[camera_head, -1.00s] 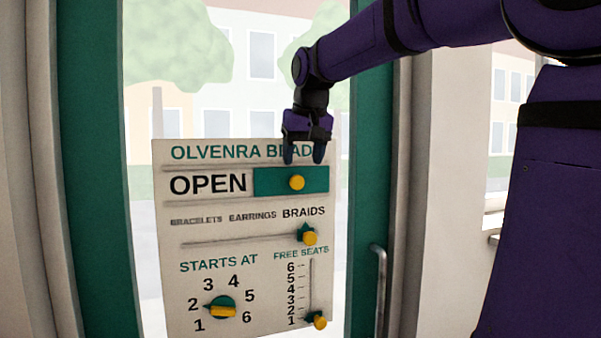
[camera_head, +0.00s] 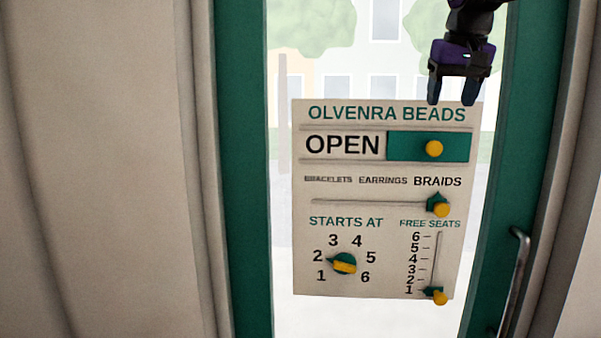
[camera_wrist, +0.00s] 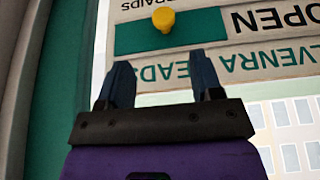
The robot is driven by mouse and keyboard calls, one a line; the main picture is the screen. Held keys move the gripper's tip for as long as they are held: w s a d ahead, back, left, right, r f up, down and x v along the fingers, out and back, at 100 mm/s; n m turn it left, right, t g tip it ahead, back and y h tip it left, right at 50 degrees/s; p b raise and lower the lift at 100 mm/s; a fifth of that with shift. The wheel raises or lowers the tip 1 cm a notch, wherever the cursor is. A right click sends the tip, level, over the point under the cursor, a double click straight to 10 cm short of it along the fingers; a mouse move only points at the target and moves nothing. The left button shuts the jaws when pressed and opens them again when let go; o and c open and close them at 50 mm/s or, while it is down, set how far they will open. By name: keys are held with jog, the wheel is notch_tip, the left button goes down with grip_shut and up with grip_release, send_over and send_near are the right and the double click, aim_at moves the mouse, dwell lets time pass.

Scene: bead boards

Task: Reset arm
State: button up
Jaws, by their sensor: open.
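My gripper (camera_head: 454,91) is open and empty at the top right of the bead board (camera_head: 330,278), above the OPEN slider. In the wrist view its two fingers (camera_wrist: 160,85) stand apart, with nothing between them. The OPEN slider has a green plate with a yellow knob (camera_head: 434,148), also seen in the wrist view (camera_wrist: 164,19). The lower slider's yellow knob (camera_head: 441,209) is at BRAIDS. The STARTS AT dial (camera_head: 344,263) has its green pointer toward 2. The FREE SEATS knob (camera_head: 440,297) is at the bottom, by 1.
The board hangs on a glass door with a green frame (camera_head: 240,180). A metal door handle (camera_head: 515,280) is at the lower right. Pale walls (camera_head: 110,170) flank the door. Trees and buildings show through the glass.

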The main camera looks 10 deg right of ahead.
jog(key=s+a+f+n, duration=0.1)
jog(key=s+a+f, duration=0.2)
jog(key=s+f, duration=0.3)
jog(key=s+a+f+n+y, duration=0.1)
jog(key=s+a+f, duration=0.3)
jog(key=s+f, duration=0.3)
jog(key=s+a+f+n+t, duration=0.1)
jog(key=s+a+f, duration=0.2)
jog(key=s+f, duration=0.3)
notch_tip(320, 180, down, 2)
jog(key=shift+s+a+f+n, duration=0.25)
jog(key=shift+s+a+n, duration=0.05)
jog(key=shift+s, duration=0.05)
dwell(0.8)
